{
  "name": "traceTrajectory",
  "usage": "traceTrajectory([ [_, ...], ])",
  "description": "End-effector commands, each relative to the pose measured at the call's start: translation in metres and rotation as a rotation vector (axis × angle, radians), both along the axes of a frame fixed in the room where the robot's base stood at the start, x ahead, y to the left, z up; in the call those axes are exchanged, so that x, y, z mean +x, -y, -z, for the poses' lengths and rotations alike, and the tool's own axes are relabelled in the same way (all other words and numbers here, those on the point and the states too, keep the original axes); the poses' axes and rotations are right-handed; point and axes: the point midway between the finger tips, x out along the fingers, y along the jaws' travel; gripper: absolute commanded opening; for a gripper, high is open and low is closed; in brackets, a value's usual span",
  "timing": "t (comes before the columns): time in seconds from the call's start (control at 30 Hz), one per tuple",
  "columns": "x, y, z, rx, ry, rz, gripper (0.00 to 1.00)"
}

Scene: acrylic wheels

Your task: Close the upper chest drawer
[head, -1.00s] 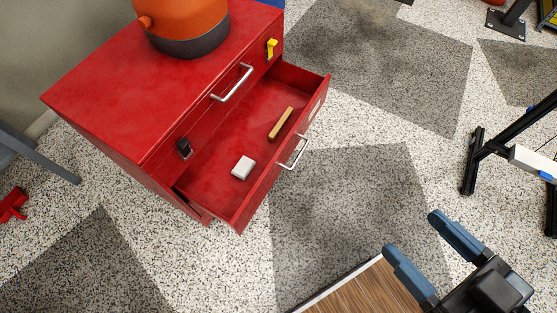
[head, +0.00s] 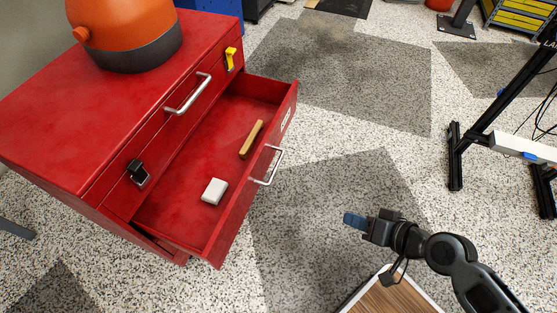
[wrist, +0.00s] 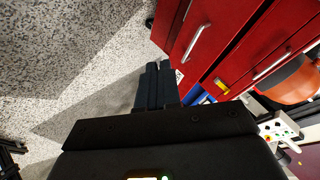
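The red chest (head: 100,110) stands at the left with one drawer (head: 185,185) pulled out, below a front panel with its own handle (head: 188,93). The open drawer holds a white block (head: 214,191) and a tan stick (head: 251,139). A silver handle (head: 267,165) is on its front. My gripper (head: 355,220) is to the right of the drawer front, apart from it, pointing left. In the wrist view its dark fingers (wrist: 158,85) lie together, empty. The drawer front and its handle (wrist: 195,41) show beyond them.
An orange and grey container (head: 125,35) stands on the chest. A wood-topped surface with a white edge (head: 345,305) is below my arm. A black metal stand (head: 456,160) is at the right. Speckled floor is clear between gripper and drawer.

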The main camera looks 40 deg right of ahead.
Motion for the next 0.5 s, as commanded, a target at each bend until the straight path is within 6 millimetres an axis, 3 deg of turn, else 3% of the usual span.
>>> traceTrajectory([
  [0.03, 0.019, 0.006, 0.024, 0.077, 0.011, 0.013, 0.00],
  [0.2, 0.074, 0.019, 0.051, 0.371, 0.076, 0.010, 0.00],
  [0.4, 0.131, 0.037, 0.038, 0.670, 0.243, -0.056, 0.00],
  [0.5, 0.147, 0.045, 0.025, 0.764, 0.322, -0.096, 0.00],
])
